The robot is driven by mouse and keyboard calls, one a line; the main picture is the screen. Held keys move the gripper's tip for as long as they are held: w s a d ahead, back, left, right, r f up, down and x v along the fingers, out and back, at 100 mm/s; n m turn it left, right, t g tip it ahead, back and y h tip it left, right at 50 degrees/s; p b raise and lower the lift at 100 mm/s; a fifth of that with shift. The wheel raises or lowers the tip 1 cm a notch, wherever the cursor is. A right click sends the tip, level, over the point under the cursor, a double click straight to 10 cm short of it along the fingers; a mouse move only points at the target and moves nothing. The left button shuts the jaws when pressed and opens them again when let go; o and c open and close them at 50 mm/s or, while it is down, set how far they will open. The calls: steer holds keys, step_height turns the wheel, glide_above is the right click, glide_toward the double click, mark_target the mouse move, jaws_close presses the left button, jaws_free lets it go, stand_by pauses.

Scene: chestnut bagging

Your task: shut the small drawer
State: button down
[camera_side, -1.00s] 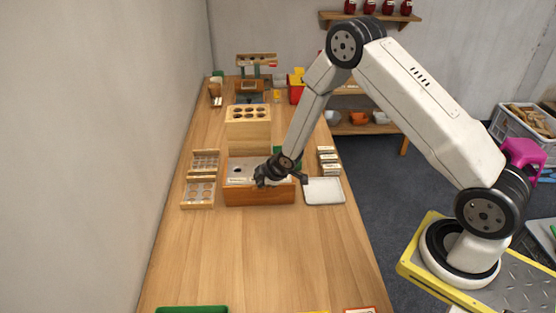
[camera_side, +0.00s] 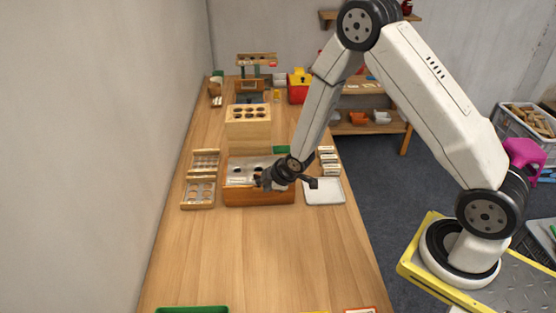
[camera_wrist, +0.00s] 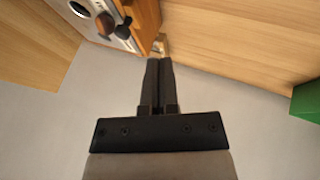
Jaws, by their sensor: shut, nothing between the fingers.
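A low wooden box (camera_side: 240,197) with a grey metal top stands mid-table in the side view. In the wrist view its grey top (camera_wrist: 95,14), with a dark round hole and dark knobs, and its brown wooden side (camera_wrist: 147,22) show at the upper left. A small brass-coloured piece (camera_wrist: 161,43) sits beside that side, just ahead of my fingertips; I cannot tell whether it belongs to the small drawer. My gripper (camera_side: 262,180) is at the box top in the side view. In the wrist view my gripper (camera_wrist: 158,62) is shut and empty. How far the drawer stands out is not clear.
A white tray (camera_side: 324,197) stands right of the box, with stacked small boxes (camera_side: 328,165) behind it. Wooden racks (camera_side: 197,195) lie to its left. A wooden block with holes (camera_side: 248,130) stands behind. The table in front is mostly clear.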

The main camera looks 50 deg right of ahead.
steer(key=v, duration=0.7)
steer(key=shift+r, duration=0.2)
steer(key=shift+s, duration=0.15)
steer(key=s+a+r+m+g, duration=0.1)
steer(key=s+r+m+g, duration=0.1)
steer(key=s+r+m, duration=0.2)
steer(key=s+r+m+g, duration=0.2)
steer(key=s+r+m, duration=0.2)
steer(key=s, duration=0.6)
steer(key=shift+s+a+r+m, duration=0.2)
steer(key=shift+a+r+m, duration=0.15)
steer(key=shift+m, duration=0.55)
